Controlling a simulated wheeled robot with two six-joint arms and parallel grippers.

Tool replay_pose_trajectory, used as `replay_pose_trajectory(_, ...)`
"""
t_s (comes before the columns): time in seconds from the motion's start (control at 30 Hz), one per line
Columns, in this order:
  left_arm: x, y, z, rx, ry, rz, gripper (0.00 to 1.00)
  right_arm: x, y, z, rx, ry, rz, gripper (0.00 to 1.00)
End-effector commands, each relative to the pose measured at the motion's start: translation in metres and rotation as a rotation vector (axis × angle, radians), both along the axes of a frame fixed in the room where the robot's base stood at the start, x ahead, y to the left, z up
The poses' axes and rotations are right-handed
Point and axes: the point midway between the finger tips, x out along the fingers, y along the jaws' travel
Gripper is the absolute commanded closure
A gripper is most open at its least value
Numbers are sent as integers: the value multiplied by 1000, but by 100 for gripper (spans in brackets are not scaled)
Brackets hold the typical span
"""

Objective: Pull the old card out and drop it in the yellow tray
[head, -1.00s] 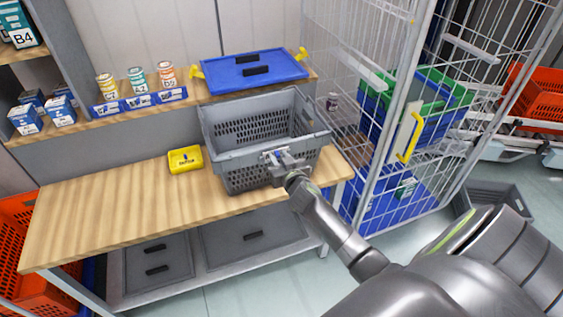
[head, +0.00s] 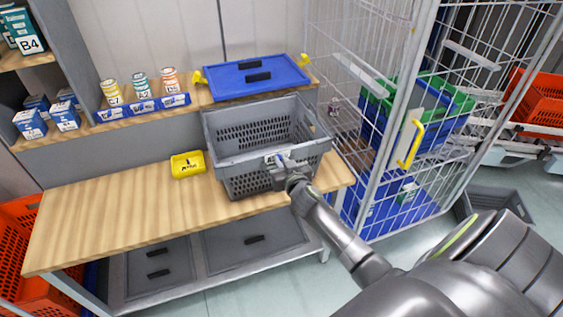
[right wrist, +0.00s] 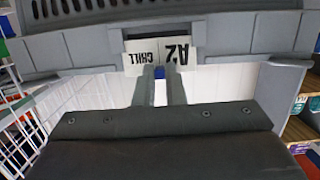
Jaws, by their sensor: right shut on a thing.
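The card (head: 270,157) is white with dark print and sits at the front rim of the grey tote (head: 238,182). My right gripper (head: 282,163) is at the tote's front, shut on the card's edge. Its two fingers (right wrist: 160,88) have a small blue piece between them at the card's edge. The yellow tray (head: 187,170) stands on the wooden bench left of the tote, with a dark marking on its front. My left gripper is not in view.
The wooden bench (head: 110,220) is clear left of the yellow tray. Cans and small boxes stand at the back left. A wire cage (head: 385,150) stands close on the right.

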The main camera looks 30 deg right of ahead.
Motion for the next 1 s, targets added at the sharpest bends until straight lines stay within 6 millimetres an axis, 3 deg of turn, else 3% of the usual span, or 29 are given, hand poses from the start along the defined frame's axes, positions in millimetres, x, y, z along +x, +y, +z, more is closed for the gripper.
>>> replay_pose_trajectory(0.8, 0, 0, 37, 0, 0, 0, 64, -5, 1, 44, -2, -2, 1, 99)
replay_pose_trajectory(1.0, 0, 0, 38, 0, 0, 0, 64, -5, 1, 46, -2, -1, 0, 99)
